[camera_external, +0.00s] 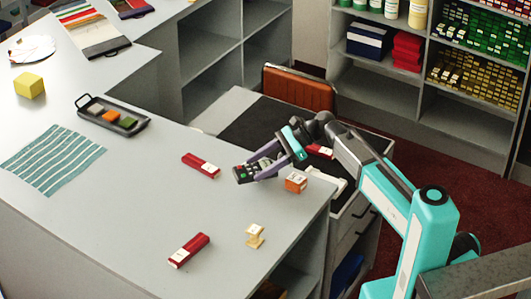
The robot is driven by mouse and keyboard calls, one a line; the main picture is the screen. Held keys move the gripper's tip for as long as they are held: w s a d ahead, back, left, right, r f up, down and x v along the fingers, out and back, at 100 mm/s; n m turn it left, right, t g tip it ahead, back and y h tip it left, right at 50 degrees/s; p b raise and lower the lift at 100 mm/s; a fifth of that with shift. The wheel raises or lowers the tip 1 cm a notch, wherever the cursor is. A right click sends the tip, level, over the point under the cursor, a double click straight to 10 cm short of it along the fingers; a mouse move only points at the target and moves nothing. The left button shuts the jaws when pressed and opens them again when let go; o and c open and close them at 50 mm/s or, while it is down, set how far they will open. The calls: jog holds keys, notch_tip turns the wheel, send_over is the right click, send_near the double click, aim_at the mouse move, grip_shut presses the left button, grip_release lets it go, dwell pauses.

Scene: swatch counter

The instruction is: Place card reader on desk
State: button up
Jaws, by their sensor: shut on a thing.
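The card reader (243,174) is a small dark device with coloured keys. My gripper (264,167) is shut on it and holds it tilted over the right part of the grey counter, near its edge by the desk. I cannot tell how far above the counter it is. The desk (222,112) is a lower surface behind the counter with a dark mat (262,122) on top and drawers at its right. My arm hides part of the desk.
An orange block (296,182) stands close to my gripper. Red-and-white boxes (201,166) (188,250), a cream spool-like thing (255,236) and a dark tray (113,126) are on the counter. An orange chair (300,90) stands behind the desk. The dark mat's left part is clear.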

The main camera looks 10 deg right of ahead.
jog(key=w+d+m+t, duration=0.1)
jog(key=d, duration=0.2)
jog(key=w+d+m+t+p, duration=0.1)
jog(key=d, duration=0.3)
jog(key=w+d+t, duration=0.1)
jog(key=d, duration=0.3)
jog(key=shift+d+r+m, duration=0.25)
jog(key=shift+r+m, duration=0.15)
jog(key=d+f+m+t+h+b, duration=0.1)
jog(key=d+f, duration=0.4)
jog(key=d, duration=0.9)
jog(key=d+f+m+t+h+b, duration=0.1)
jog(key=d+f+m+t+b, duration=0.3)
jog(key=d, duration=1)
jog(key=shift+f, duration=0.9)
jog(key=shift+w+r, duration=0.1)
jog(key=shift+r, duration=0.05)
